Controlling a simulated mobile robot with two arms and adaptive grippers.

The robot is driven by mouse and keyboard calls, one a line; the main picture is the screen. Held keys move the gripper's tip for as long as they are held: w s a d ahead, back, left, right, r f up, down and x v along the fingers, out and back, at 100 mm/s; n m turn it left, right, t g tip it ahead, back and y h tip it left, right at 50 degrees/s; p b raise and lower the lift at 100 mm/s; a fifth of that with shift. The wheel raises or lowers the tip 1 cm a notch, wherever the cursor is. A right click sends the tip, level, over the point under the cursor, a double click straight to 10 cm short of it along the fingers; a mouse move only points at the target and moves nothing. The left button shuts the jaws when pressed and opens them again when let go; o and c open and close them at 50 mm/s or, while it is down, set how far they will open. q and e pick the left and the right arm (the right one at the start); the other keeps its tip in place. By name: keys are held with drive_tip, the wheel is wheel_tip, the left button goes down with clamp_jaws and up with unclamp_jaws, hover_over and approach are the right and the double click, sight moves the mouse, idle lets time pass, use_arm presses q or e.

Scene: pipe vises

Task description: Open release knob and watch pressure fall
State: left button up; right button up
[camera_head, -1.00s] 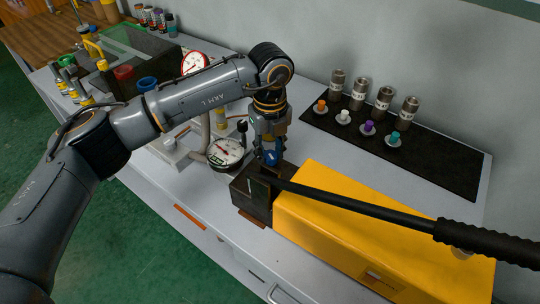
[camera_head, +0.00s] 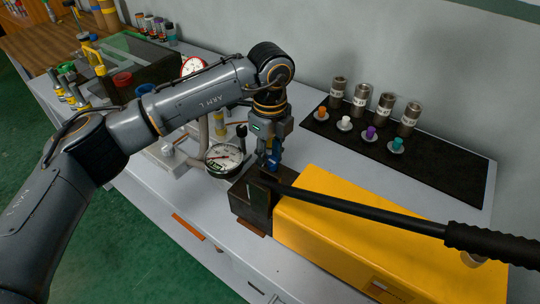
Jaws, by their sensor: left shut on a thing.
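A yellow hand pump (camera_head: 345,235) with a long black lever (camera_head: 370,213) lies on the bench, with a dark block (camera_head: 252,200) at its left end. My left gripper (camera_head: 268,166) points down at the top of this block, shut on the release knob, which the fingers mostly hide. A round pressure gauge (camera_head: 225,158) with a white dial stands just left of the gripper; its needle is too small to read surely. A second gauge (camera_head: 193,66) with a red rim is farther back, partly behind my arm. My right gripper is not in view.
A black mat (camera_head: 440,167) at the back right holds several metal cylinders (camera_head: 361,100) and coloured caps (camera_head: 370,133). Bottles and a dark green-topped case (camera_head: 130,50) stand at the back left.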

sight(270, 160)
use_arm(q)
drive_tip(key=shift+r, duration=0.1)
drive_tip(key=o, duration=1.2)
drive_tip(key=shift+c, duration=0.2)
wheel_tip(270, 160, up, 12)
